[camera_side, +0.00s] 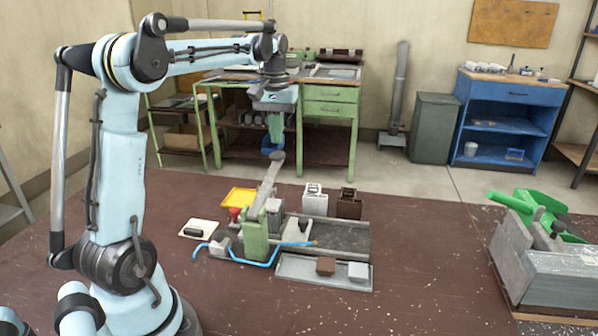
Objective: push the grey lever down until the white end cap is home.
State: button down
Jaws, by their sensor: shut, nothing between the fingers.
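The grey lever (267,188) rises from a green clamp body (256,238) and leans up to the right, ending in a dark round knob (277,157). My gripper (272,147) is shut and empty, pointing down just above the knob. A small gap or light contact between them cannot be told apart here. I cannot surely pick out the white end cap. A whitish block with openings (314,202) stands behind the clamp, and a pale block (358,271) lies in the front tray.
A grey tray (310,274) with a brown block (325,266) lies in front. A yellow tray (238,196), red button (235,214) and blue hose (266,264) are beside the clamp. A brown block (349,203) stands behind. Green-handled equipment (545,250) is far right; the tabletop between is clear.

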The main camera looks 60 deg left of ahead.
jog(key=shift+r, duration=1.65)
jog(key=shift+d, duration=0.1)
jog(key=s+d+f+m+t, duration=0.2)
jog(key=s+d+f+m, duration=0.1)
jog(key=d, duration=0.4)
jog(key=s+d+f+m+t, duration=0.2)
jog(key=s+d+f+m, duration=0.1)
jog(key=d, duration=0.5)
jog(key=s+d+f+m+t, duration=0.2)
jog(key=d+f+m+t, duration=0.1)
jog(key=d, duration=0.5)
jog(key=shift+s+d, duration=0.15)
jog(key=shift+s, duration=0.25)
jog(key=c, duration=1.8)
grip_release()
